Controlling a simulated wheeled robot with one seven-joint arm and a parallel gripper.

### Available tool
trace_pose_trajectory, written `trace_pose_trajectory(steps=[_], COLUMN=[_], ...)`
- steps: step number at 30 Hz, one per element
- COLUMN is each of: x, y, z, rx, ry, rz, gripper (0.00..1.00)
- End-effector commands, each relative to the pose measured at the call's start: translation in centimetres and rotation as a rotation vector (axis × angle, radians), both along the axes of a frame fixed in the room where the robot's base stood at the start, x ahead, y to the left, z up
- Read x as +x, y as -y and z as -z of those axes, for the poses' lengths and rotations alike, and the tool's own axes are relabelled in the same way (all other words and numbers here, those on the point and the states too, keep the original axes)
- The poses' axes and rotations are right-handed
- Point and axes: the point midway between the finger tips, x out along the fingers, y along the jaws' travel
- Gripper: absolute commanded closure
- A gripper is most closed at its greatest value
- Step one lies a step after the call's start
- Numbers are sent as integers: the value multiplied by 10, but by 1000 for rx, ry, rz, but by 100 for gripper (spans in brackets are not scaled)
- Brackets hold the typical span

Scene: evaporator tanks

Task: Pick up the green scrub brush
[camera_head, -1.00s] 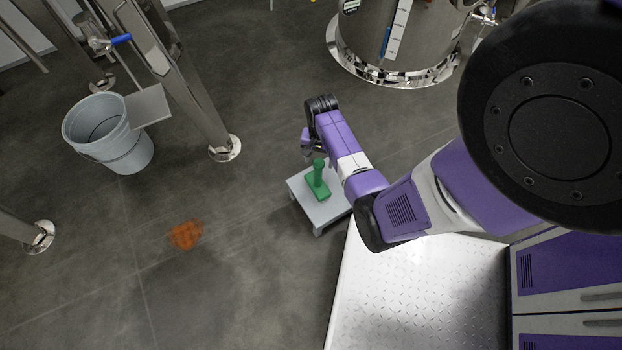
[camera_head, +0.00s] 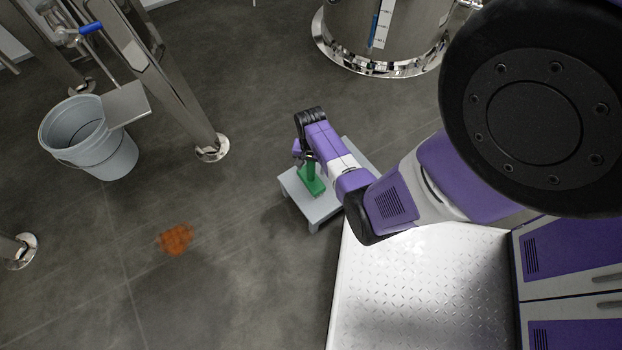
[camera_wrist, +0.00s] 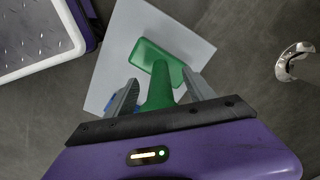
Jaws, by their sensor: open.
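The green scrub brush (camera_head: 311,181) stands on a small grey stool (camera_head: 325,205), its handle upright and partly hidden by my arm in the head view. In the wrist view the brush (camera_wrist: 158,55) shows its flat base on the stool top (camera_wrist: 118,50), with the handle rising toward the camera. My gripper (camera_wrist: 160,92) is open, with one grey finger on each side of the green handle. I cannot tell whether either finger touches it. In the head view my gripper (camera_head: 299,152) is at the handle's upper part.
A grey bucket (camera_head: 115,155) stands at the left by steel tank legs (camera_head: 180,105). An orange-brown stain (camera_head: 175,239) lies on the floor. A steel tank (camera_head: 385,35) stands behind the stool. The floor between stain and stool is clear.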

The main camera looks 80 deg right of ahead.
Motion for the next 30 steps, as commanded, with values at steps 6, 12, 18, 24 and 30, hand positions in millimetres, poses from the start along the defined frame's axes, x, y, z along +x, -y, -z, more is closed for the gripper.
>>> trace_pose_trajectory(steps=[6, 12, 18, 24, 30], x=[0, 0, 0, 0, 1], y=[0, 0, 0, 1, 1], z=[0, 0, 0, -1, -6], rx=[-1, -1, -1, -1, -2], ry=[1, 1, 0, 1, 1], rz=[0, 0, 0, 0, 0], gripper=[41, 81, 100, 100, 100])
